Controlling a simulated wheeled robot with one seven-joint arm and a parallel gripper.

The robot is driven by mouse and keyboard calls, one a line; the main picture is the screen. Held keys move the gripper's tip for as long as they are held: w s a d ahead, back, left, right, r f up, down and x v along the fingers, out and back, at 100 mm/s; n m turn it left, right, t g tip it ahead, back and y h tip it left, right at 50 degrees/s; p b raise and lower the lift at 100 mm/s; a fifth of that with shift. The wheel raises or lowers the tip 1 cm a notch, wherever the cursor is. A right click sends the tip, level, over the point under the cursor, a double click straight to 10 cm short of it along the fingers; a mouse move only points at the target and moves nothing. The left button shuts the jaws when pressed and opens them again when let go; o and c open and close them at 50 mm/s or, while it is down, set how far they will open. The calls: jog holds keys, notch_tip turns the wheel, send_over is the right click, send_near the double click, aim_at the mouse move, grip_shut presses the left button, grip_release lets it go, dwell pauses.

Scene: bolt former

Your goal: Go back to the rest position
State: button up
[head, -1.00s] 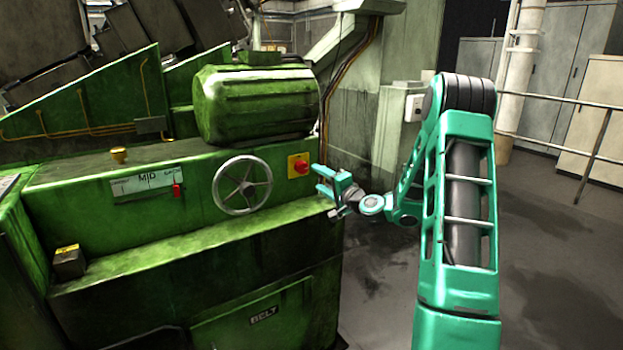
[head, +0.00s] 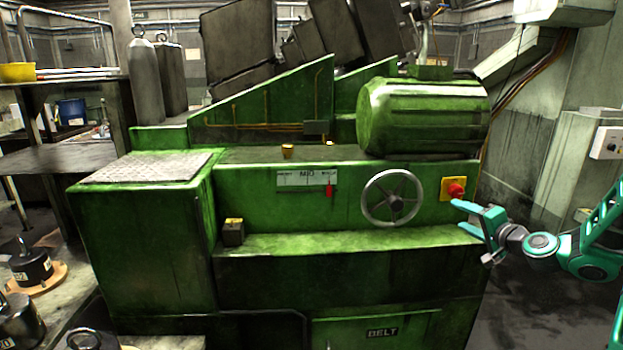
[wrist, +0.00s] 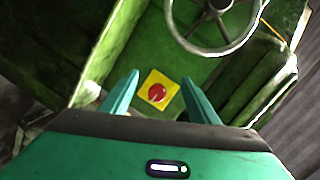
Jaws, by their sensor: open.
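My gripper (head: 470,217) is open and empty, at the right end of the green machine (head: 300,215) in the head view. Its fingers point left, just below and right of the red stop button (head: 456,190) on its yellow plate. In the wrist view the red button (wrist: 157,93) shows beyond and between the two spread fingertips (wrist: 158,92), with visible space around it. I cannot tell the exact distance between fingers and button. My teal arm is partly cut off at the right edge of the head view.
A handwheel (head: 391,198) is left of the button, under a green motor housing (head: 425,115). A small dark box (head: 233,232) sits on the machine ledge. A bench (head: 60,160) stands at left. A wall box (head: 606,143) is at the right. Open floor (head: 530,325) lies below my arm.

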jog(key=s+a+f+n+g, duration=0.2)
jog(key=s+a+n+g, duration=0.15)
jog(key=s, duration=0.25)
jog(key=s+a+f+n+g, duration=0.1)
jog(key=s+a+n+g, duration=0.2)
jog(key=s, duration=0.4)
jog(key=s+r+m+g+h, duration=0.1)
jog(key=s+g, duration=0.8)
jog(key=s, duration=2.5)
jog(key=shift+s+a+r+m+h, duration=0.15)
jog(key=shift+a+r+m+h, duration=0.15)
jog(key=shift+h, duration=0.5)
jog(key=shift+w+f+g, duration=0.2)
jog(key=shift+w+g, duration=0.05)
jog(key=shift+w, duration=0.4)
jog(key=shift+d, duration=0.1)
jog(key=shift+c, duration=0.6)
